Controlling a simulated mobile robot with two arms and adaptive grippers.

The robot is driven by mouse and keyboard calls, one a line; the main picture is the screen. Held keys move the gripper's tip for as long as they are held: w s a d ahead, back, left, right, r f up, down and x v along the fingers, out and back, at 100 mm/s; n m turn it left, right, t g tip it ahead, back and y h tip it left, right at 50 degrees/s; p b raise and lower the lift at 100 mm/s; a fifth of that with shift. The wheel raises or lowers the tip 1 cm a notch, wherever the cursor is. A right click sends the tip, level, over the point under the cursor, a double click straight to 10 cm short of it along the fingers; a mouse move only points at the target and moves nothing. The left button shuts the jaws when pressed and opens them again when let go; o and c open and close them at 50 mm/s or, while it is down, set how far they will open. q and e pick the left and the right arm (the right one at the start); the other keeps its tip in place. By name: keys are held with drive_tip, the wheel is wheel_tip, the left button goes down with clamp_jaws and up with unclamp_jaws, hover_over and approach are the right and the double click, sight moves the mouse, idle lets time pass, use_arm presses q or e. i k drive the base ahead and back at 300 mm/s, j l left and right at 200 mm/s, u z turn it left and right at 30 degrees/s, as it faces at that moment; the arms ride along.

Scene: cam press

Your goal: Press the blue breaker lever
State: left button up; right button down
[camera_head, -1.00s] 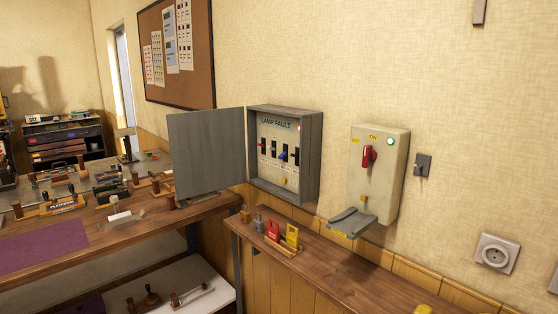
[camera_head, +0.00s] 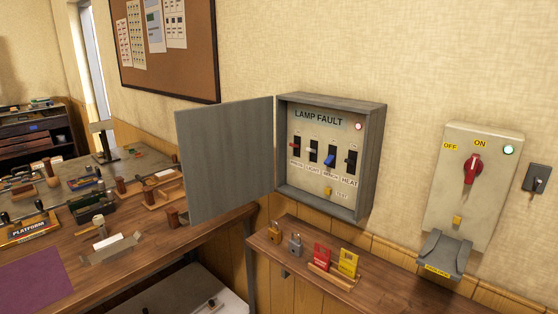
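The blue breaker lever (camera_head: 329,160) sits in the open grey breaker box (camera_head: 371,160) on the wall. It is in a row of breaker levers with red, white and black ones beside it. A panel headed LAMP FAULT (camera_head: 318,117) is above the row, with a lit red lamp (camera_head: 358,126) at its upper right. A small yellow test button (camera_head: 328,191) is below the levers. The box's grey door (camera_head: 225,160) hangs open to the left. Neither of my grippers shows in the head view.
A switch box with a red handle (camera_head: 472,168) and green lamp is on the wall to the right. A narrow wooden shelf (camera_head: 385,285) below holds padlocks (camera_head: 294,244) and red and yellow tags (camera_head: 347,262). A cluttered workbench (camera_head: 150,255) stands left.

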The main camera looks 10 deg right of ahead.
sight(328, 162)
drive_tip(key=i+j, duration=0.7)
